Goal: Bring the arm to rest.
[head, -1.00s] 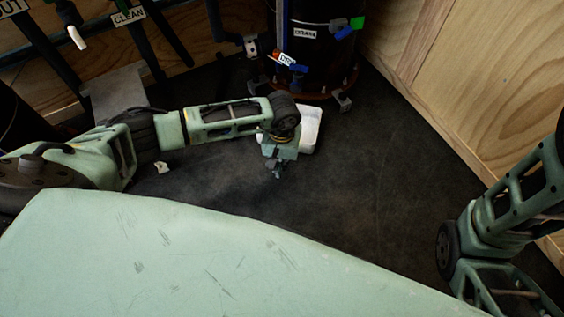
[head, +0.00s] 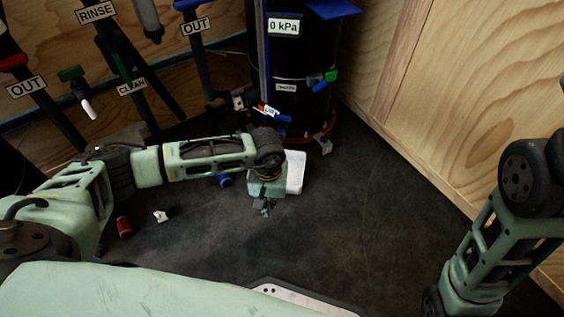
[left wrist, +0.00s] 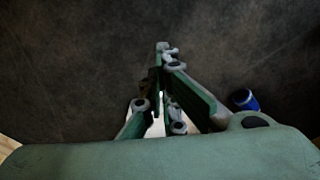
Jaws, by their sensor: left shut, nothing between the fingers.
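My left arm reaches in from the left in the head view. Its gripper (head: 264,208) points down above the dark floor, shut and empty. It also shows in the left wrist view (left wrist: 165,50), with its fingertips together over bare floor. My right arm (head: 495,235) stands at the right edge of the head view; its gripper is out of the picture.
A white tray (head: 296,172) lies just behind my left gripper. A black canister (head: 300,95) labelled 0 kPa stands behind it. Pipes with labelled valves line the back left. A red piece (head: 124,227) and a white piece (head: 161,216) lie on the floor. A wooden wall (head: 455,90) bounds the right.

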